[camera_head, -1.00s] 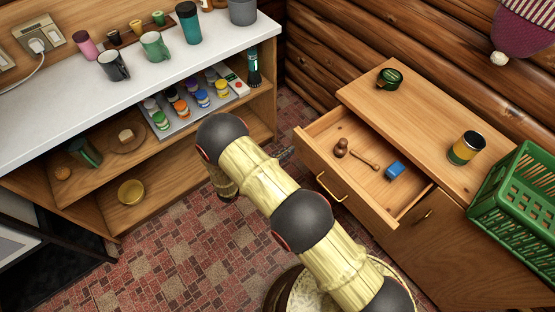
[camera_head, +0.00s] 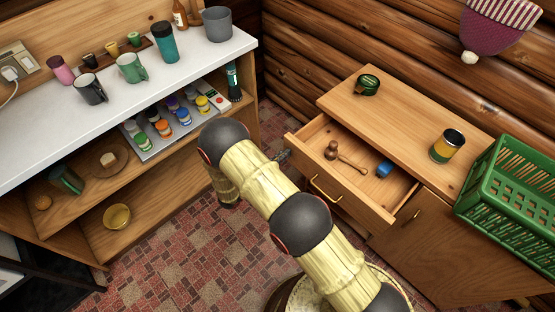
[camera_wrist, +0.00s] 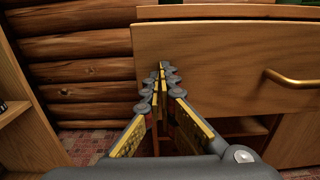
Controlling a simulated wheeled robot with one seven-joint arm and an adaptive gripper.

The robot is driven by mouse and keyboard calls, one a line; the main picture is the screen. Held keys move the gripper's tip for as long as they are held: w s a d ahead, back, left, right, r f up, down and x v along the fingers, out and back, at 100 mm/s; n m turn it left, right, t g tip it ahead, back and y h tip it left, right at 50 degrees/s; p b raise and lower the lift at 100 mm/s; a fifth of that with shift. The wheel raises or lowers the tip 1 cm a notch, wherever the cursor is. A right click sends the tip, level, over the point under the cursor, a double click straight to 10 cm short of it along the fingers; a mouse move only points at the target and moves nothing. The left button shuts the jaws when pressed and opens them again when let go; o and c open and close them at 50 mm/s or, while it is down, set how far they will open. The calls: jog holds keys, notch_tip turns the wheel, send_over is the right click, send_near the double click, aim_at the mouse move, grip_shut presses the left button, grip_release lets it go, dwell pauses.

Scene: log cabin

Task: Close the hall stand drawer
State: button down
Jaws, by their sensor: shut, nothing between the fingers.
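The hall stand (camera_head: 385,100) is a wooden cabinet against the log wall. Its drawer (camera_head: 340,190) is pulled out, with a brass handle (camera_head: 325,188) on the front. In the head view my arm mostly hides the gripper.
On the hall stand are a dark green round object (camera_head: 367,85), a yellow-banded jar (camera_head: 446,146) and a green crate (camera_head: 510,190). A white-topped shelf unit (camera_head: 110,110) with mugs and paint jars stands at left.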

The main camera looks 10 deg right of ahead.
jog(key=b+x, duration=0.1)
jog(key=x, duration=1.7)
jog(key=shift+w+d, duration=0.25)
jog(key=shift+d, duration=0.05)
jog(key=shift+w+d, duration=0.35)
jog(key=shift+d, duration=0.15)
jog(key=shift+a, duration=0.1)
jog(key=shift+s+a, duration=0.15)
jog(key=shift+a, duration=0.1)
jog(key=p+v, duration=0.2)
jog(key=v, duration=1.1)
jog(key=shift+s+a+p, duration=0.1)
jog(key=shift+s+p, duration=0.05)
jog(key=shift+p, duration=0.2)
